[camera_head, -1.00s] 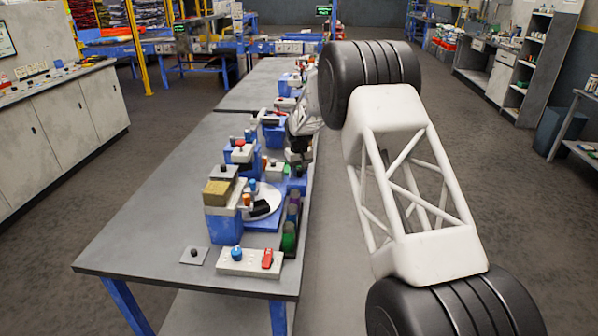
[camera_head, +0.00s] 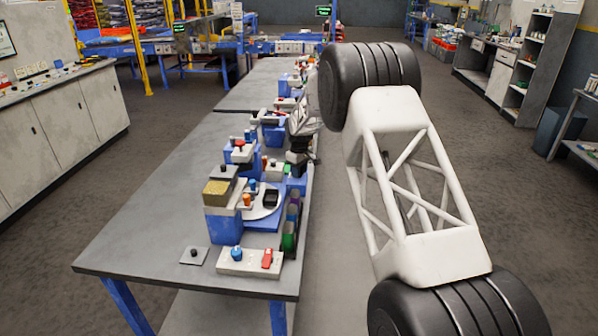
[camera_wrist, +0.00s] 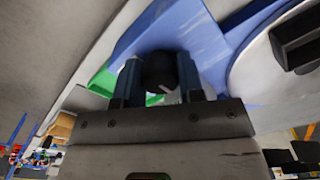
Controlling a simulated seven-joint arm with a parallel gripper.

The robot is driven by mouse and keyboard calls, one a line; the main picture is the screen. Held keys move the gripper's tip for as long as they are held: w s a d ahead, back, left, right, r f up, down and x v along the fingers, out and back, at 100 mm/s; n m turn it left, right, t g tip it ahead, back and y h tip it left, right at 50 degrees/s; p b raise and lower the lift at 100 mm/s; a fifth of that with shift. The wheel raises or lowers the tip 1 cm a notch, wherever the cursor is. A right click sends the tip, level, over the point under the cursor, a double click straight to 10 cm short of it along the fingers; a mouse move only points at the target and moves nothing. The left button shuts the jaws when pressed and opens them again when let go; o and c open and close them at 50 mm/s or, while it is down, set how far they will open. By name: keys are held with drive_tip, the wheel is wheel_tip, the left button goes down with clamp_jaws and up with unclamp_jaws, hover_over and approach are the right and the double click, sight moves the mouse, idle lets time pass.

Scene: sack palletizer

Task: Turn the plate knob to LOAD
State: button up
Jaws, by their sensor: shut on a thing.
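In the wrist view a black round knob (camera_wrist: 161,72) with a white pointer mark stands on a blue base (camera_wrist: 205,35). My gripper (camera_wrist: 160,85) is shut on it, one finger on each side. No LOAD label can be read. Next to the knob is a round white plate (camera_wrist: 262,85) with a black block (camera_wrist: 296,38) on it. In the head view the plate (camera_head: 258,213) and block (camera_head: 271,198) sit on the table's near part. My gripper (camera_head: 298,168) shows there just behind the plate, at the table's right edge; it hides the knob.
The grey table (camera_head: 150,230) is clear along its left side. Blue stations with coloured buttons line its right side. Green and purple bins (camera_head: 290,238) stand right of the plate. A white panel (camera_head: 250,262) with a blue knob and red switch lies in front.

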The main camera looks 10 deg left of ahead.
drive_tip(key=shift+r, duration=0.1)
drive_tip(key=o, duration=0.9)
drive_tip(key=shift+r, duration=0.1)
drive_tip(key=shift+r, duration=3.75)
drive_tip(key=shift+d+r, duration=0.1)
